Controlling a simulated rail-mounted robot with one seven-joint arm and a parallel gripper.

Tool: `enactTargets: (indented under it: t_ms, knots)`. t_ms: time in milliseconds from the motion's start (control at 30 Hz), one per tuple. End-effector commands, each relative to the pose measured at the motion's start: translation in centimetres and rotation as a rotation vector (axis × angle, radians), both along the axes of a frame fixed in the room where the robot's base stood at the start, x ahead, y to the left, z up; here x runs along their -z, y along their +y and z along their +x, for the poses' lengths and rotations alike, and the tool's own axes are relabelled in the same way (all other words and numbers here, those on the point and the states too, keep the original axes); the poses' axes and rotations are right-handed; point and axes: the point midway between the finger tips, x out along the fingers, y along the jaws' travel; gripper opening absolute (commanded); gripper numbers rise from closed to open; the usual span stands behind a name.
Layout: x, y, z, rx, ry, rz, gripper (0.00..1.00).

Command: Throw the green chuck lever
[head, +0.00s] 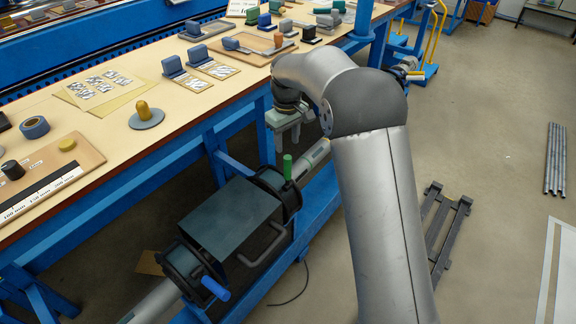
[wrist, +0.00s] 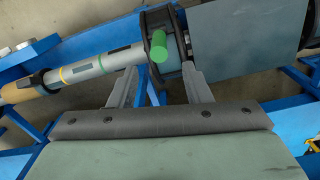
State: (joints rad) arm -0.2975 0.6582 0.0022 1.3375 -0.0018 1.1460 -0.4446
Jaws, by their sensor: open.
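The green chuck lever (head: 288,167) stands upright on the dark chuck (head: 272,184) at the far end of the winder in the head view. In the wrist view the green lever (wrist: 158,50) points toward the camera, in front of the dark chuck ring (wrist: 178,57). My gripper (head: 289,138) is above and close to the lever in the head view. In the wrist view my gripper (wrist: 161,76) is open, its two fingers apart, with the lever appearing between and just beyond the tips. I see no contact with the lever.
A dark box-shaped housing (head: 230,217) sits between the chucks. A second lever, blue (head: 215,288), is at the near chuck. A grey bar with coloured bands (wrist: 90,67) runs out from the green-lever chuck. The workbench (head: 130,122) with several items stands alongside, left of the winder.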

Motion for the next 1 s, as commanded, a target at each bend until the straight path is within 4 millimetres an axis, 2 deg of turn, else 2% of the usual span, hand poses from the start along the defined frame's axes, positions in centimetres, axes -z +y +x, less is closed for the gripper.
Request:
enactTargets:
  t_ms: [33,300,500,667,900,933,1000]
  knots:
    - [1.3,0.0,-0.1,0.000,0.004,-0.001,0.44]
    - [6.9,0.0,-0.1,0.001,0.004,-0.001,0.44]
    - [9.5,0.0,0.0,0.002,0.001,0.000,0.44]
    - [10.2,0.0,0.0,0.001,0.000,0.000,0.44]
    - [10.3,0.0,0.0,0.001,0.000,0.000,0.44]
    - [10.3,0.0,0.0,0.001,0.000,0.000,0.41]
    - [10.3,0.0,0.0,0.001,0.000,0.000,0.22]
